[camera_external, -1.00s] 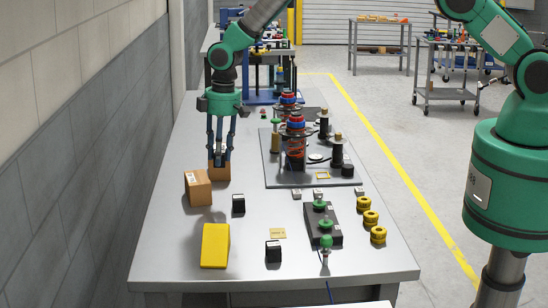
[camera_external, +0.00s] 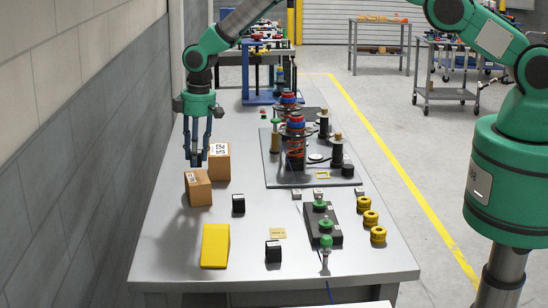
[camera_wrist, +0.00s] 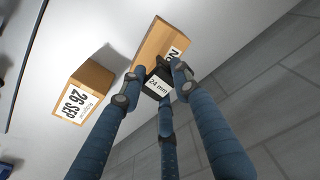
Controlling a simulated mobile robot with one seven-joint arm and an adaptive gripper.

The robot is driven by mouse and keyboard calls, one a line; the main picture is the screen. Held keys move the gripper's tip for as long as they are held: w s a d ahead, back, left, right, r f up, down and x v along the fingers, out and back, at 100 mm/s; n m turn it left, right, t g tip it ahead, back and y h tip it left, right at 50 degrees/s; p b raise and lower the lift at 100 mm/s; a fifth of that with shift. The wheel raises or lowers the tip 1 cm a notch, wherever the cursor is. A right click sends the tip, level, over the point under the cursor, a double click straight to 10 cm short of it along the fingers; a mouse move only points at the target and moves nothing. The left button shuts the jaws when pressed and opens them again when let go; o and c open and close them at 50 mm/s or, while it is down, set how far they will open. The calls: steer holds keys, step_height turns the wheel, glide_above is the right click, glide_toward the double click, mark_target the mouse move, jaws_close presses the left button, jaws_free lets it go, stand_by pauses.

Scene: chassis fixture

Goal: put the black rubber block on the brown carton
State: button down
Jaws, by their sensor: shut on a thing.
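My gripper (camera_external: 196,162) is shut on a black rubber block (camera_wrist: 157,84) with a white label reading "24 mm". In the wrist view the block sits between my fingertips, overlapping the edge of a brown carton (camera_wrist: 157,42). In the external view my fingertips are just above or behind the top of the front brown carton (camera_external: 199,190). I cannot tell whether the block touches it. A second brown carton (camera_external: 219,164), with a printed label, stands just behind it to the right; a "26 SEP" carton (camera_wrist: 85,92) shows left in the wrist view.
Two other black blocks (camera_external: 238,204) (camera_external: 273,252) and a yellow wedge-shaped block (camera_external: 215,246) stand on the grey table (camera_external: 170,262). A fixture plate (camera_external: 285,178) with springs and posts is to the right. A wall runs along the left.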

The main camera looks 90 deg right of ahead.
mark_target(199, 152)
steer(key=shift+f+p, duration=0.45)
steer(key=shift+f, duration=1.3)
steer(key=c, duration=1.2)
jaws_free()
steer(key=shift+r, duration=0.2)
steer(key=shift+s+r+b, duration=0.2)
steer(key=shift+r+b, duration=0.15)
steer(key=shift+r, duration=1.6)
steer(key=shift+s+r+b, duration=0.15)
steer(key=shift+r+b, duration=0.15)
steer(key=shift+r, duration=1.6)
steer(key=shift+s+r+b, duration=0.2)
steer(key=shift+r+b, duration=0.15)
steer(key=shift+r, duration=1.6)
